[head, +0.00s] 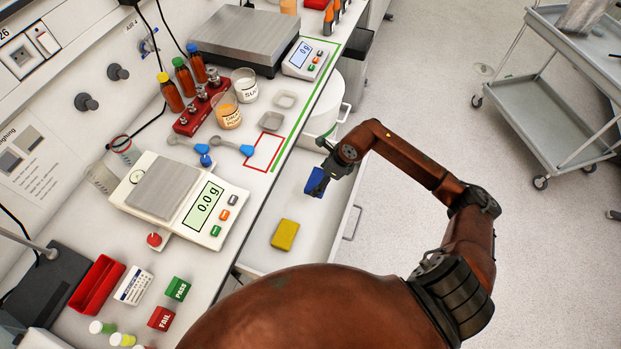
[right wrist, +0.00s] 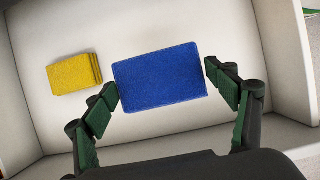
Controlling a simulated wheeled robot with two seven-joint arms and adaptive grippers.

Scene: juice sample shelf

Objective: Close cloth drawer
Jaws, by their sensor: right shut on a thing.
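The white cloth drawer (head: 322,222) stands open under the bench's front edge, with its handle (head: 353,222) on the right side. It also shows in the right wrist view (right wrist: 150,30). A yellow cloth (head: 285,234) lies on its floor, at left in the right wrist view (right wrist: 75,74). My right gripper (head: 319,175) is over the far part of the drawer, shut on a blue cloth (head: 315,183). In the right wrist view the blue cloth (right wrist: 160,78) sits between the two green-padded fingers. My left gripper is not in view.
The bench above holds a scale (head: 165,195), a larger balance (head: 245,35), bottles in a red rack and sample cups. A grey trolley (head: 550,115) stands at the right. The floor (head: 420,110) between trolley and drawer is clear.

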